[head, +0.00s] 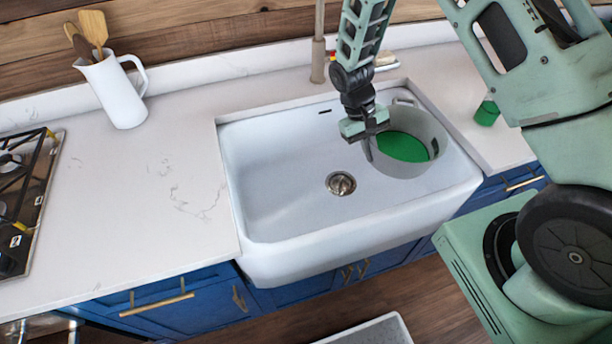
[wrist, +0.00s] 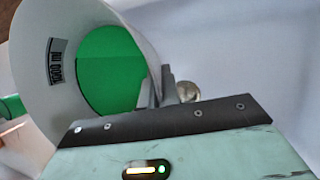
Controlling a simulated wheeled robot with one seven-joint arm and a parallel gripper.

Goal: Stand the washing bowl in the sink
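The washing bowl (head: 405,165) is a grey round vessel with a green inside. In the head view it is in the right part of the white sink (head: 285,195), upright or nearly so. I cannot tell whether its base touches the sink floor. My gripper (head: 369,140) is at the bowl's left rim, with its fingers pointing down. In the wrist view the fingers (wrist: 165,88) are close together at the bowl's wall, and the bowl (wrist: 50,95) fills the left side with a dark label on it. The gripper looks shut on the rim.
The drain (head: 341,183) lies left of the bowl. A tap (head: 318,45) stands behind the sink. A white jug (head: 117,92) with wooden utensils is on the left counter, beside a hob (head: 25,195). A green cup (head: 487,112) stands on the right counter. The sink's left half is clear.

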